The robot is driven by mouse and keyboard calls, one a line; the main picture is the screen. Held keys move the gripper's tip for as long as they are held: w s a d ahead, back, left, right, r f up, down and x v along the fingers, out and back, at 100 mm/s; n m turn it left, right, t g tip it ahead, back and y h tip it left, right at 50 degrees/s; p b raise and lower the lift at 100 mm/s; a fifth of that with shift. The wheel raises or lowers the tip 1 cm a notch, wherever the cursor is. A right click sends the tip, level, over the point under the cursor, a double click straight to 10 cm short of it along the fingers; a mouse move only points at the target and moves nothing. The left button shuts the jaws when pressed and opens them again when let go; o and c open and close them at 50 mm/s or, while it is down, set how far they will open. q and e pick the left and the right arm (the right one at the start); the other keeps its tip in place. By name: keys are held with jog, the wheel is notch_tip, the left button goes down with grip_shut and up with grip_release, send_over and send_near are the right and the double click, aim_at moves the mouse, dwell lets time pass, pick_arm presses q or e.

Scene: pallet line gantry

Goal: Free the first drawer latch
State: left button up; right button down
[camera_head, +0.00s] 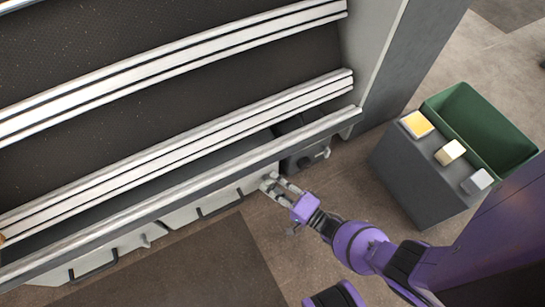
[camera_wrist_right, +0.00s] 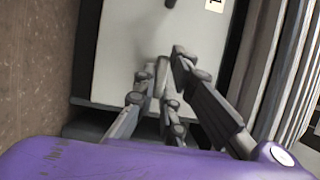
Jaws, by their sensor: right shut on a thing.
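A pale drawer front (camera_wrist_right: 125,50) fills the upper middle of the right wrist view, with part of a white label (camera_wrist_right: 215,4) at the top. In the head view, low drawers with black handles (camera_head: 220,203) line the front of the gantry. My right gripper (camera_head: 271,182) is at the right end of the pale drawers. Its fingers (camera_wrist_right: 165,72) are shut on the small grey drawer latch (camera_wrist_right: 161,76), which they mostly hide. I cannot tell which way the latch is turned. My left gripper is not in view.
White conveyor rails (camera_head: 180,150) run above the drawers. A dark unit with a small grey knob (camera_head: 325,153) sits to the right of my gripper. A grey stand (camera_head: 425,180) with several coloured blocks and a green bin (camera_head: 490,130) stands at the right. A brown mat (camera_head: 190,268) lies on the floor.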

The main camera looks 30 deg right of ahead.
dwell(0.4)
jog(key=c, duration=1.8)
grip_release()
jog(key=v, duration=1.2)
jog(key=shift+s, duration=0.1)
